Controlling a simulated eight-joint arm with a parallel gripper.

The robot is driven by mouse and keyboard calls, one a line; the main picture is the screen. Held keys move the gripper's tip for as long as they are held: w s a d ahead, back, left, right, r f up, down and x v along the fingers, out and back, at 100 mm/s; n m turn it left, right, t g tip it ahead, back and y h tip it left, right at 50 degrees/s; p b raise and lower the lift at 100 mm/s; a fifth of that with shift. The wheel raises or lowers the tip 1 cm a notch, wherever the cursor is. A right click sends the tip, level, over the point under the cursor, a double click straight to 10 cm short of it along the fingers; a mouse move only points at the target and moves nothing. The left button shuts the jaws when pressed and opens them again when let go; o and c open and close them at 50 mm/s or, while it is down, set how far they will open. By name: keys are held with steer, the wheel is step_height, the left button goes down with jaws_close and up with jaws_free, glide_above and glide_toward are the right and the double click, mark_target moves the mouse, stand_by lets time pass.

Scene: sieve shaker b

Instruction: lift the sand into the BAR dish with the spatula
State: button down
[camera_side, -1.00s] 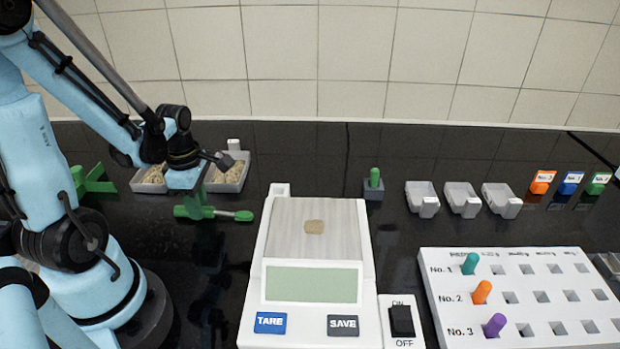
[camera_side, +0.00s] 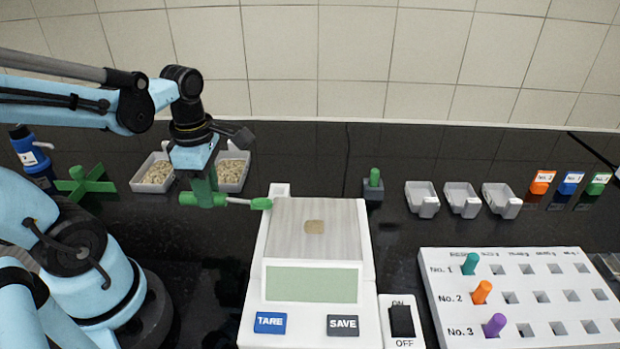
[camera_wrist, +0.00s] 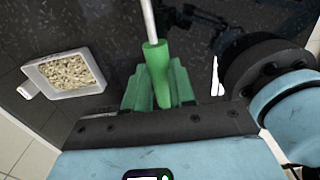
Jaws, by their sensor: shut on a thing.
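My gripper (camera_side: 206,190) is shut on the green handle of the spatula, just left of the scale. The spatula (camera_side: 238,201) lies nearly level, its green end at the scale's left edge; I cannot tell whether they touch. In the wrist view, my gripper (camera_wrist: 158,90) holds the green handle of the spatula (camera_wrist: 156,62), and its pale rod runs up out of view. Three empty pale dishes (camera_side: 422,199) stand right of the scale; no BAR label is readable.
Two pale trays (camera_side: 152,188) of grainy material stand behind my gripper; one tray (camera_wrist: 89,90) shows in the wrist view. A green cross-shaped stand (camera_side: 85,187) is at left. A small block with a green peg (camera_side: 374,178) stands behind the scale. A white pegboard (camera_side: 520,262) is front right.

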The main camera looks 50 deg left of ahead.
steer(key=w+d+r+m+t+y, duration=0.1)
steer(key=w+d+r+m+y, duration=0.2)
steer(key=w+r+m, duration=0.3)
steer(key=w+d+r+m+y, duration=0.3)
steer(key=w+d+m, duration=0.1)
steer(key=w+m, duration=0.25)
steer(key=shift+s+d+f+n+h, duration=0.15)
steer(key=shift+d+f+h, duration=0.2)
steer(key=shift+d+f, duration=0.5)
steer(key=shift+d+f+n+h, duration=0.15)
steer(key=shift+d+f+h, duration=0.25)
steer(key=shift+f, duration=0.7)
steer(key=shift+s+d+f+n+h, duration=0.15)
steer(key=shift+d+f+h, duration=0.1)
steer(key=shift+d+f, duration=0.65)
steer(key=h, duration=0.1)
steer(key=a+f+h, duration=0.1)
steer(key=h, duration=0.1)
steer(key=shift+w+a+f+g, duration=0.25)
steer(key=shift+f+g, duration=0.05)
steer(key=shift+g, duration=0.1)
steer(key=shift+w+a+r+h, duration=0.1)
steer(key=shift+a+r+h, duration=0.35)
steer(key=shift+r, duration=0.2)
steer(key=shift+w+a+r+h, duration=0.1)
steer(key=shift+a+r+h, duration=0.35)
steer(key=shift+r, duration=0.2)
